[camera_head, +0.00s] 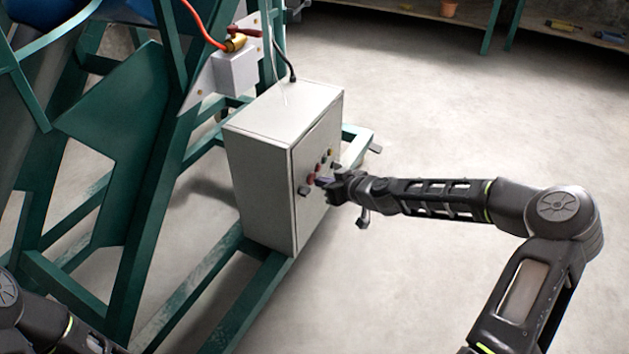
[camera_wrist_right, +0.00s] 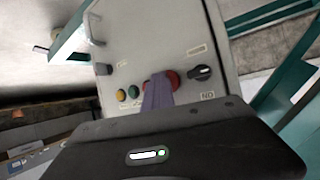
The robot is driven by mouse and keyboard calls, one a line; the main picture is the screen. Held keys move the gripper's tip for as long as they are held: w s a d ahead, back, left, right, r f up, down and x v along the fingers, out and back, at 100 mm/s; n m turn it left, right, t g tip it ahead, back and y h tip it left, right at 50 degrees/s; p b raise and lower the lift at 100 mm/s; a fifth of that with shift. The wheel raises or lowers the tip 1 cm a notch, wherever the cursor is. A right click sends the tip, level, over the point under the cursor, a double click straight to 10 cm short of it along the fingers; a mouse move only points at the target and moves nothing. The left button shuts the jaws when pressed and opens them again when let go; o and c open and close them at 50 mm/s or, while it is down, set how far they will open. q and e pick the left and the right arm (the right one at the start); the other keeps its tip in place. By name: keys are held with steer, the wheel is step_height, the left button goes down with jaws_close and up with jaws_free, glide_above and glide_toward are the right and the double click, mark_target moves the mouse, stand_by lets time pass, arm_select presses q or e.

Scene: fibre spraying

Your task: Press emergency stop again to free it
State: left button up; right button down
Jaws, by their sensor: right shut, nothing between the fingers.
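The emergency stop appears to be the red button (camera_wrist_right: 173,77) on the front panel of the grey control box (camera_head: 262,185). It also shows in the head view as a small red knob (camera_head: 312,177). My right gripper (camera_head: 323,181) is shut and empty, its fingers pointing at the panel. In the right wrist view the fingertips (camera_wrist_right: 157,88) overlap the left part of the red button and partly hide it. I cannot tell whether they touch it. My left arm shows only at the bottom left of the head view; its gripper is out of view.
A panel handle (camera_wrist_right: 95,30) sticks out. A green steel frame (camera_head: 150,190) stands left of and under the box. The floor to the right is clear.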

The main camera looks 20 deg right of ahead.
steer(key=shift+s, duration=0.1)
steer(key=s+d, duration=0.4)
steer(key=shift+s, duration=0.2)
stand_by(0.3)
steer(key=shift+a+f, duration=0.1)
